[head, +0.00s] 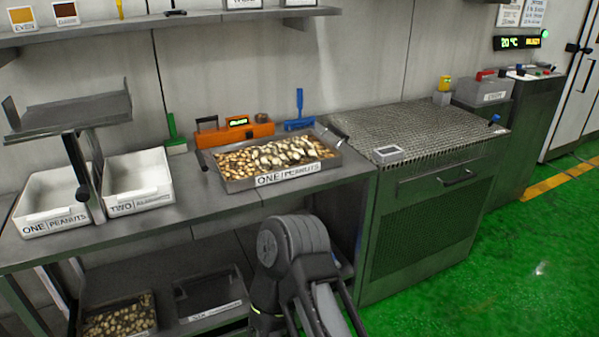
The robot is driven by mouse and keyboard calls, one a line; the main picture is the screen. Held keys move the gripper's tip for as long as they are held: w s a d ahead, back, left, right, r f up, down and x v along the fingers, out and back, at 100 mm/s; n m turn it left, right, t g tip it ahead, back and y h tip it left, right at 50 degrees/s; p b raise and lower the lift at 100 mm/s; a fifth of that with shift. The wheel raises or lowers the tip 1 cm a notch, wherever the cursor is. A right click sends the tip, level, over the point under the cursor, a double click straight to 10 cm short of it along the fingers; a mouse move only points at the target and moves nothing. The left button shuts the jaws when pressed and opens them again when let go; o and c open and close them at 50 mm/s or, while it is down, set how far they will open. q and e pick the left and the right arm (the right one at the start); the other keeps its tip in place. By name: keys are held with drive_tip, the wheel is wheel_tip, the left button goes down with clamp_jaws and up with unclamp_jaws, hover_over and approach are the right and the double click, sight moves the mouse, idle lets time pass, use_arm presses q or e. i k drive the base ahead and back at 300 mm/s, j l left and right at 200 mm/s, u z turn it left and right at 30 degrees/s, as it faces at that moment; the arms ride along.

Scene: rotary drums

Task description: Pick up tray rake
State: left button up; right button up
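I cannot surely tell which tool is the tray rake. A blue tool (299,112) with a wide low head and an upright handle stands at the back of the bench, behind the peanut tray. A green-handled tool (172,133) with a pale head stands at the back, further left. A steel tray (221,178) labelled ONE PEANUTS holds nuts on the bench. One of my arms rises at the bottom centre, in front of the bench. I make out no gripper fingers, and nothing in view is held.
White bins ONE (60,226) and TWO (152,199) stand at left, beside a grey raised stand (75,110). An orange device (245,133) sits behind the tray. A mesh-topped cabinet (420,130) adjoins at right. Trays lie on the lower shelf. Green floor is open at right.

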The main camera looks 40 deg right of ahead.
sight(301, 122)
drive_tip(key=z, duration=1.35)
drive_tip(key=i+l+z, duration=0.1)
drive_tip(key=i+l, duration=0.25)
drive_tip(key=l, duration=0.3)
drive_tip(key=i+l+z, duration=0.15)
drive_tip(key=i+l, duration=0.2)
drive_tip(key=l, duration=0.25)
drive_tip(key=i+l+z, duration=0.1)
drive_tip(key=i+l, duration=0.3)
drive_tip(key=l, duration=0.15)
drive_tip(key=i+l+z, duration=0.15)
drive_tip(key=i+l, duration=0.3)
drive_tip(key=l, duration=0.1)
